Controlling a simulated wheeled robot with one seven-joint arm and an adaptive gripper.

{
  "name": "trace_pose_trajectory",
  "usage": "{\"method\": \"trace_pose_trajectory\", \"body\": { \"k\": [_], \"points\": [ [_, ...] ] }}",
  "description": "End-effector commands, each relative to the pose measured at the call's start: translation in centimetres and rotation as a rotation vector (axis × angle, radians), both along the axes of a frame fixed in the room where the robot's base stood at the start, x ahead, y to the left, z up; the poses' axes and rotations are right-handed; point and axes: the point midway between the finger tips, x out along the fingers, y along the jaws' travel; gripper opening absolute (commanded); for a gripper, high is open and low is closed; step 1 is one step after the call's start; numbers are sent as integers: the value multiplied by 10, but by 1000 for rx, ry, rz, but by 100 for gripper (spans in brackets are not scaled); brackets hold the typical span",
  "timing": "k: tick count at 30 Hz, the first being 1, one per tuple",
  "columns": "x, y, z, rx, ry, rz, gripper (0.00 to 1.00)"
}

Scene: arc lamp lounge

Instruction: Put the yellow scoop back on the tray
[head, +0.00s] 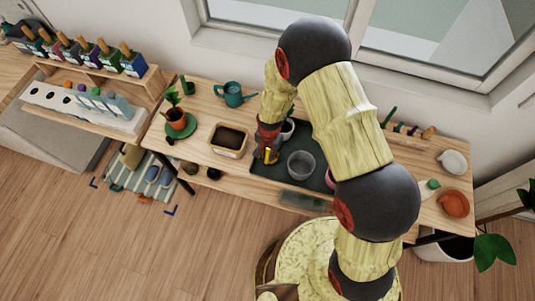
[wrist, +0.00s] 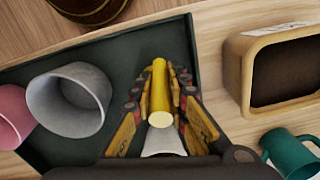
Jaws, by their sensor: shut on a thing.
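My gripper (head: 266,156) is shut on the yellow scoop (wrist: 161,92), with its fingers (wrist: 160,108) on both sides of the yellow handle. Only a small yellow part of the scoop shows in the head view. The dark green tray (head: 266,172) lies on the wooden table, and the scoop is over its left part, near the edge beside the wooden box. In the wrist view the tray (wrist: 117,62) spreads behind the scoop. I cannot tell whether the scoop touches the tray. The scoop's other end is hidden.
A grey pot (head: 301,165) and a pink pot (wrist: 14,115) stand on the tray. A white pot (wrist: 163,142) is close behind my gripper. A soil-filled wooden box (head: 229,139) stands left of the tray, with a teal watering can (head: 234,94) farther back.

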Motion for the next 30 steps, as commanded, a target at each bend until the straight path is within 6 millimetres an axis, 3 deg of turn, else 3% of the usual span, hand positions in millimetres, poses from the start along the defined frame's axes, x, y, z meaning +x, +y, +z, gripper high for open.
{"method": "trace_pose_trajectory", "body": {
  "k": [9, 10, 19, 30],
  "points": [
    [0, 0, -3, 0, -1, 0, 0],
    [0, 0, -2, 0, -1, 1, 17],
    [0, 0, -2, 0, -1, 1, 34],
    [1, 0, 3, 0, -1, 1, 34]
  ]
}}
